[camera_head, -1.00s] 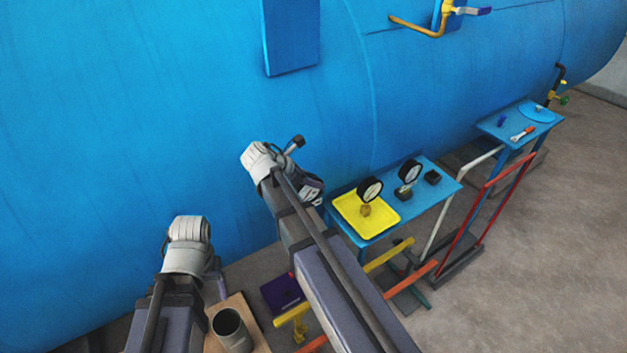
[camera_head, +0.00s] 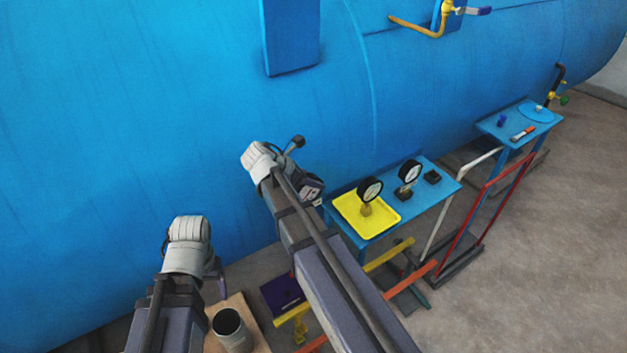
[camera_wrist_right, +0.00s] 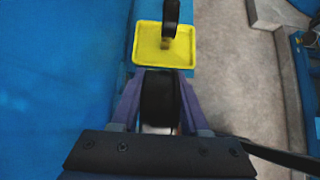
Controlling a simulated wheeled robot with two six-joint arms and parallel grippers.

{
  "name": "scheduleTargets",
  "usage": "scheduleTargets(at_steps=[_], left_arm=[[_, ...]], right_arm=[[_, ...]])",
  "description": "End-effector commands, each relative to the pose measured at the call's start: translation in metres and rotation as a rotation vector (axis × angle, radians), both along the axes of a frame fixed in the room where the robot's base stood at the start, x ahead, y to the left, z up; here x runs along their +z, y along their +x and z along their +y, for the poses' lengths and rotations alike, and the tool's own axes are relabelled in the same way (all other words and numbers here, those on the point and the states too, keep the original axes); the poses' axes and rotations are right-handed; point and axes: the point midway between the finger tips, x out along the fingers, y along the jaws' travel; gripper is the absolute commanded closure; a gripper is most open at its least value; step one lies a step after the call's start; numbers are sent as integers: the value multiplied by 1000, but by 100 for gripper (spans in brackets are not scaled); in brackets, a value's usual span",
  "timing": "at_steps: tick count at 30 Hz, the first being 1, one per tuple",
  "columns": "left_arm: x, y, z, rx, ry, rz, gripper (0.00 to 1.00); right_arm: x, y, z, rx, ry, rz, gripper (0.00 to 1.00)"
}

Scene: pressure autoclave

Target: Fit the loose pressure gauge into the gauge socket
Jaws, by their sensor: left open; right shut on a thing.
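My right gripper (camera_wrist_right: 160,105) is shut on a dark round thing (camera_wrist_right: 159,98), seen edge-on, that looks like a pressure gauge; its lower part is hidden. In the head view my right gripper (camera_head: 311,187) hangs left of the yellow tray (camera_head: 348,222), partly hidden by my arm. A black-rimmed gauge (camera_head: 371,189) with a brass stem stands on that tray, apart from the gripper. Another gauge (camera_head: 410,171) stands upright at a dark base on the blue table. A small dark block (camera_head: 432,177), possibly a socket, sits right of it. My left gripper (camera_head: 219,277) is open, low at left.
The large blue vessel (camera_head: 180,110) fills the back. A grey cup (camera_head: 231,331) stands on a wooden board by my left arm. The blue table (camera_head: 440,190) has free room at its right. Red and white rails stand beyond it.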

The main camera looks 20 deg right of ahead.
Motion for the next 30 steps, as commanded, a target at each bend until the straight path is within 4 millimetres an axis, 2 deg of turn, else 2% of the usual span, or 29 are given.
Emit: scheduleTargets(at_steps=[14, 30], left_arm=[[0, 0, 0, 0, 0, 0, 25], [-12, 0, 0, 0, 0, 0, 25]], right_arm=[[0, 0, 0, 0, -1, 0, 100], [-12, 0, 0, 0, -1, 0, 100]])
